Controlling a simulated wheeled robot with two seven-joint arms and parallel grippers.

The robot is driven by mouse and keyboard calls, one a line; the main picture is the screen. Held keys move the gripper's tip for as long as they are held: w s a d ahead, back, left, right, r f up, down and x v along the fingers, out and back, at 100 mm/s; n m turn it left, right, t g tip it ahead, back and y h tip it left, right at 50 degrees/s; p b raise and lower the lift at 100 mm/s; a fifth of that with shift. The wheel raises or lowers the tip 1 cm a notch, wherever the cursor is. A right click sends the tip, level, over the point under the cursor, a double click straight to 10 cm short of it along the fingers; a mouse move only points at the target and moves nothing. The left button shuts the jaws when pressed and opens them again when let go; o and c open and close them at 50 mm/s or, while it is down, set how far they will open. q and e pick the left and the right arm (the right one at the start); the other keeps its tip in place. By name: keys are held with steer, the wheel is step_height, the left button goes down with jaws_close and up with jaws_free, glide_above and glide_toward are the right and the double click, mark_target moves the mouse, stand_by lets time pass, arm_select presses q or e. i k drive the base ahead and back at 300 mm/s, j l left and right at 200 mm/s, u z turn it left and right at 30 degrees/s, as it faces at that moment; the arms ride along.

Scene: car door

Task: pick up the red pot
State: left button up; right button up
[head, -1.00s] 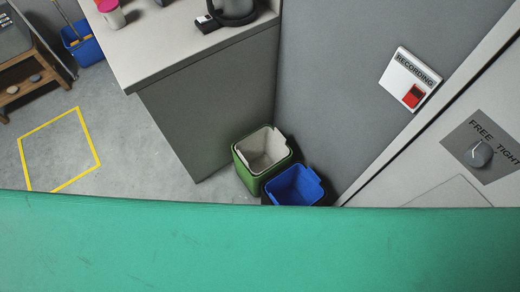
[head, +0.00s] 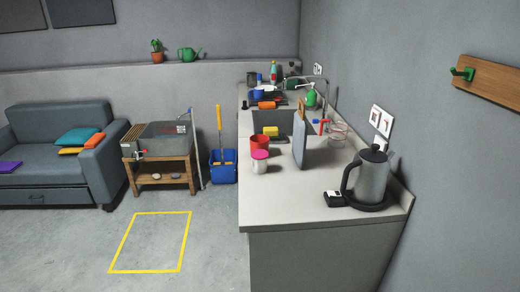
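A red pot-like container (head: 258,143) stands on the grey counter (head: 285,210), near its left edge and just behind a white jar with a pink lid (head: 260,162). The jar hides its lower front part. Farther back, a small plant in a reddish-brown pot (head: 157,57) stands on the wall ledge. Neither of my grippers shows in the head view.
A kettle (head: 369,178) stands at the counter's near right. An upright board (head: 300,143) stands beside the sink. A blue bucket with a mop (head: 222,167), a wooden stand (head: 160,172) and a sofa (head: 55,150) are left. The floor inside the yellow outline (head: 152,242) is clear.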

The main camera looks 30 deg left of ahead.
mark_target(259, 141)
steer(key=i+j+z, duration=0.15)
steer(key=j, duration=0.45)
steer(key=i+j+z, duration=0.15)
steer(key=j, duration=0.45)
steer(key=j+z, duration=0.15)
steer(key=j, duration=0.45)
